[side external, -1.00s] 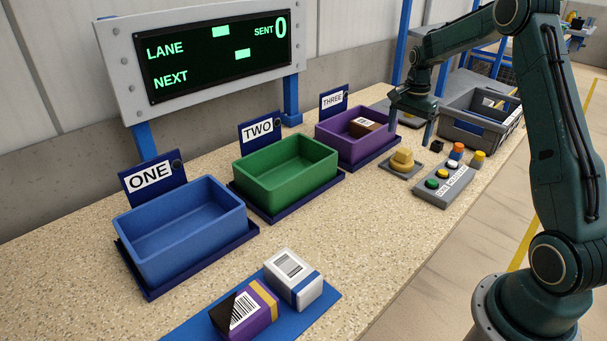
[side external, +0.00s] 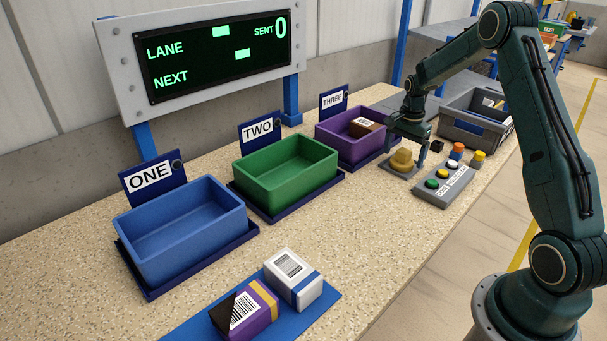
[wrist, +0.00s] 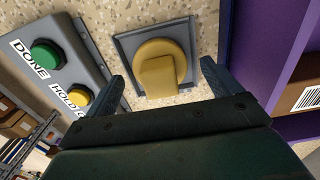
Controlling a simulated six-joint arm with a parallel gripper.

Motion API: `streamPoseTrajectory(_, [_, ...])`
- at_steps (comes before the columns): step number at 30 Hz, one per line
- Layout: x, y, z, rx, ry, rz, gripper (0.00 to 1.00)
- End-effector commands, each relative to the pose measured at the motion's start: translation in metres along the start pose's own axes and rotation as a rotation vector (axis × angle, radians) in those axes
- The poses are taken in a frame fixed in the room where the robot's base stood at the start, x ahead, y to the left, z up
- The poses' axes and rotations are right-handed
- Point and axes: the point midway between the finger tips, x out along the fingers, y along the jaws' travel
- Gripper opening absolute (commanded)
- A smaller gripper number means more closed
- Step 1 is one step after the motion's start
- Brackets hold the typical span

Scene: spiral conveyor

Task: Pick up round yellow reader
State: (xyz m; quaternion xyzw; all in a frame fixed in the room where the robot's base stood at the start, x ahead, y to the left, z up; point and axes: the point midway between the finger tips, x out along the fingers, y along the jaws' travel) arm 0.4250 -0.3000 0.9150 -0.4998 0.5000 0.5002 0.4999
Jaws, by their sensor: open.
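The round yellow reader (side external: 402,158) sits on a grey square plate on the counter, between the purple bin and the button box. It has a round base with a raised block on it. In the wrist view the reader (wrist: 161,68) lies just beyond my fingertips, in line with the gap. My gripper (side external: 405,150) is above the reader, pointing down, with its fingers on either side. It also shows open and empty in the wrist view (wrist: 163,72). I cannot tell the exact height of the fingertips over the plate.
The button box (side external: 444,186) stands close to the right of the reader. The purple bin (side external: 342,148) with a brown parcel (side external: 363,127) stands close to its left. A grey crate (side external: 474,134) is behind. Green (side external: 285,181) and blue (side external: 183,246) bins stand farther left.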

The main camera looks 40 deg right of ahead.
Motion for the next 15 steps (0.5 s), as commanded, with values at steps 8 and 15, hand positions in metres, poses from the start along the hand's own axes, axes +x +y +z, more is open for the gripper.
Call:
streamPoseTrajectory(8, [0.0102,0.0001,0.0,0.0,0.0,0.0,0.9])
streamPoseTrajectory(15, [0.0099,0.0,0.0,0.0,0.0,0.0,0.9])
